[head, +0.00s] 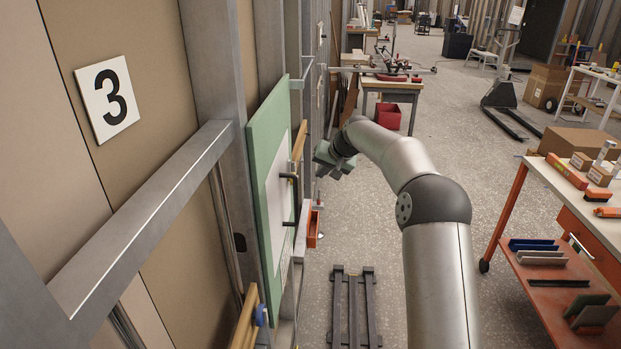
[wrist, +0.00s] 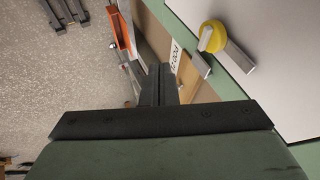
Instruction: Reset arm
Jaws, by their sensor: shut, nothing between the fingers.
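My gripper (head: 328,160) is at the end of my bent arm in the head view. It hangs in the aisle beside the green-edged panel on the left wall. In the wrist view my gripper's dark fingers (wrist: 160,84) are together, with nothing between them. The green-edged panel (head: 266,150) stands upright with a pale sheet and dark handles on its face. In the wrist view a pale panel with a green edge (wrist: 270,75) and a yellow round knob (wrist: 212,37) lie right of the fingers, apart from them.
A dark slatted rack (head: 353,305) lies on the floor. An orange bin (head: 314,229) is low by the wall. A workbench (head: 575,185) with boxes stands at the right; another bench (head: 393,86) with a red bin (head: 388,116) stands ahead. The aisle floor between is mostly clear.

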